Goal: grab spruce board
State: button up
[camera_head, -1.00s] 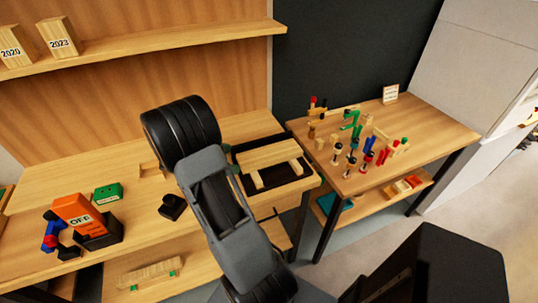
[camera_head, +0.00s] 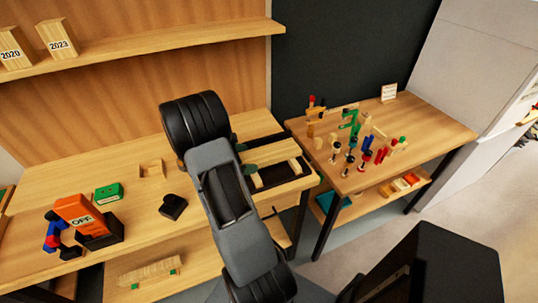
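A pale wooden board, which looks like the spruce board (camera_head: 275,152), lies across two light blocks on a black tray (camera_head: 277,178) at the right end of the long bench. My gripper (camera_head: 246,158) is at the board's left end, with dark green fingertips showing near its far and near long edges. My arm hides the rest of the gripper and part of the board. Whether the fingers touch the board cannot be made out.
Left on the bench are an orange "OFF" box (camera_head: 80,213), a green box (camera_head: 108,194), a small black block (camera_head: 173,206) and a shallow wooden tray (camera_head: 151,170). Blocks marked 2020 (camera_head: 14,48) and 2023 (camera_head: 58,36) stand on the shelf. The right table (camera_head: 440,135) holds several small parts.

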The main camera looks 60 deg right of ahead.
jog(key=c, duration=0.7)
jog(key=shift+c, duration=0.3)
jog(key=shift+r, duration=0.2)
